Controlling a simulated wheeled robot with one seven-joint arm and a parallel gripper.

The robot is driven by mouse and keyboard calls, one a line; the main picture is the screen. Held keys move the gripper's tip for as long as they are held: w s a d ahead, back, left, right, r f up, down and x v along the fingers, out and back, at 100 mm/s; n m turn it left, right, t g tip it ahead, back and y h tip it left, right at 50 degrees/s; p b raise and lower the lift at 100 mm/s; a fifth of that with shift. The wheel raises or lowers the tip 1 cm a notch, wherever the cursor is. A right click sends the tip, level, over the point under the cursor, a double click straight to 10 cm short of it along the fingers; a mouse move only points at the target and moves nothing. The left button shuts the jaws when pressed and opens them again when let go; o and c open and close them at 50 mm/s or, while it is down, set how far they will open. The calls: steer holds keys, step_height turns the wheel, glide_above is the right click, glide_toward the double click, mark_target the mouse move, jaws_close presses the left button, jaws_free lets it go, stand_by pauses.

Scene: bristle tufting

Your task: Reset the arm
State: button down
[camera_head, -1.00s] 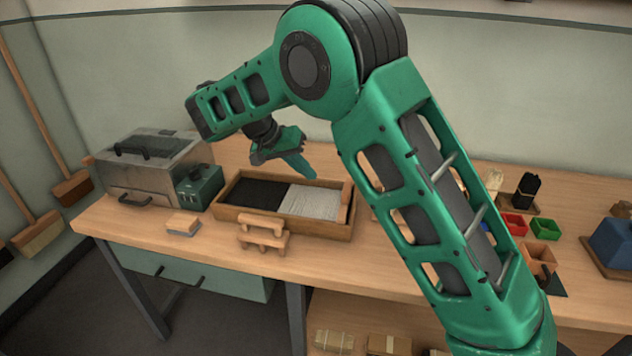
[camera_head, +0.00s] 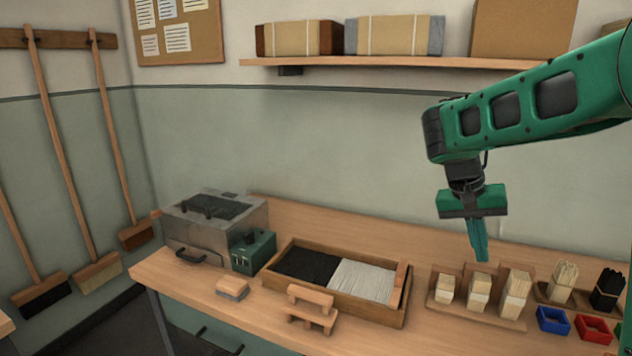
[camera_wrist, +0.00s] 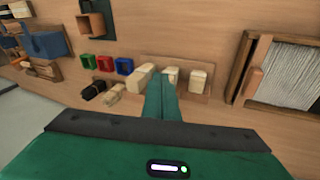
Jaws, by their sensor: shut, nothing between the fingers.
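My gripper (camera_head: 481,256) is green, points down and is shut with nothing between its fingers. It hangs in the air above the right part of the bench in the head view. In the wrist view its closed fingers (camera_wrist: 164,85) reach up the picture, in front of a rack with several pale bristle bundles (camera_wrist: 198,80). The same bundles (camera_head: 479,292) show below and around the fingertips in the head view. The gripper appears clear of them.
A wooden tray (camera_head: 334,313) of black and white bristles lies mid-bench. A grey metal box (camera_head: 213,232) stands at the left. Blue and red bins (camera_head: 553,320) and a black bundle (camera_head: 607,290) are at the right. A shelf (camera_head: 390,62) is above; open air surrounds my gripper.

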steer(key=s+d+f+y, duration=0.15)
steer(key=s+d, duration=0.25)
steer(key=s, duration=0.7)
steer(key=s+d+f+y, duration=0.1)
steer(key=s+d+y, duration=0.15)
steer(key=s, duration=0.85)
steer(key=s+a+f, duration=0.1)
steer(key=s+f, duration=0.2)
steer(key=s, duration=0.4)
steer(key=shift+s+a+y, duration=0.2)
steer(key=shift+a+y, duration=0.1)
steer(key=shift+a, duration=0.05)
steer(key=shift+w+f, duration=0.3)
steer(key=shift+w, duration=0.35)
